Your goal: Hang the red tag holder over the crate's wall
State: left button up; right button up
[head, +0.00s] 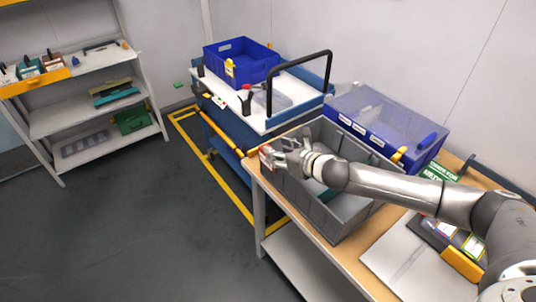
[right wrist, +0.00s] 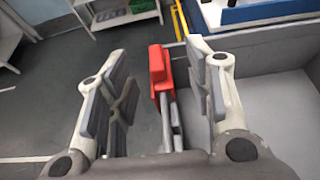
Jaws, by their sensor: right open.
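The red tag holder (head: 266,153) shows at the left wall of the grey crate (head: 340,228) on the wooden table. In the right wrist view the red tag holder (right wrist: 157,66) stands between my spread fingers, with gaps on both sides and thin grey parts running down from it. My right gripper (head: 278,156) is open at the crate's left wall, its arm reaching across the crate from the right. In the right wrist view the crate (right wrist: 275,112) fills the right side. I cannot tell whether the holder sits over the wall's rim. My left gripper is not in view.
A blue box with a clear lid (head: 385,118) stands behind the crate. A cart (head: 295,118) with a black handle carries a blue bin (head: 240,65). Shelves (head: 85,100) stand at the far left. The floor (head: 130,225) left of the table is clear.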

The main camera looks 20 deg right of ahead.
jog(key=shift+p+x, duration=0.5)
jog(key=shift+x, duration=2.15)
jog(key=shift+s+a+f, duration=0.1)
jog(key=shift+s, duration=0.05)
jog(key=shift+c, duration=0.5)
jog(key=c, duration=0.8)
